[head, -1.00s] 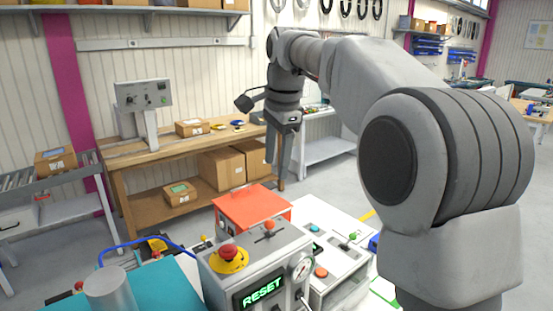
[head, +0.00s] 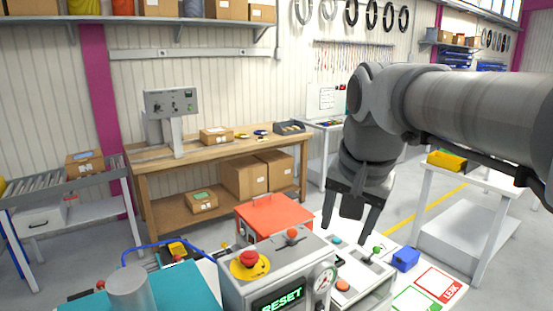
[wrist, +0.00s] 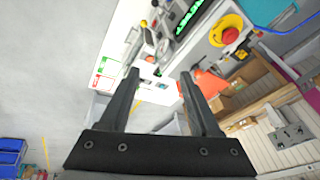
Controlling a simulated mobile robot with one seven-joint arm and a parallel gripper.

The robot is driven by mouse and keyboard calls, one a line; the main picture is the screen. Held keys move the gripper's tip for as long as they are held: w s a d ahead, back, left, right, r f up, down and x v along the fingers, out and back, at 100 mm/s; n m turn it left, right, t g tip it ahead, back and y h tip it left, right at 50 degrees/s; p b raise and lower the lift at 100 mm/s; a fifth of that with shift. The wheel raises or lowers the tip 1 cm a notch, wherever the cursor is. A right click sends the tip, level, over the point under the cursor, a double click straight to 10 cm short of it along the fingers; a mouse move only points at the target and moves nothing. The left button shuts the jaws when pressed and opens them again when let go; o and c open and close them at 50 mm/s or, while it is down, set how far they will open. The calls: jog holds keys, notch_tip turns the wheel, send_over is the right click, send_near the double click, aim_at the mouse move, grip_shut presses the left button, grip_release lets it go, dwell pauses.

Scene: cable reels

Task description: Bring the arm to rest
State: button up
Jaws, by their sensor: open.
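My arm reaches in from the right in the head view. My gripper (head: 351,225) hangs pointing down over the right part of the bench, above the grey control boxes. Its two dark fingers are apart with nothing between them. In the wrist view my gripper (wrist: 158,75) also shows spread fingers and an empty gap. The fingertips look close to the smaller control box (head: 350,270) in the head view; I cannot tell how far above it they are.
A control box with a RESET display (head: 280,297) and a red button (head: 250,258) stands in front. An orange-red box (head: 274,215) is behind it. A blue block (head: 405,258) lies right of the small box. A wooden workbench (head: 225,147) stands behind. Grey floor is open between.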

jog(key=s+d+f+n, duration=0.1)
jog(key=s+f+n, duration=0.2)
jog(key=s+f, duration=0.2)
jog(key=s+d+f+n+t+b, duration=0.1)
jog(key=s+d+f+n, duration=0.1)
jog(key=s+f, duration=0.3)
jog(key=shift+s+f+n, duration=0.4)
jog(key=shift+s, duration=0.85)
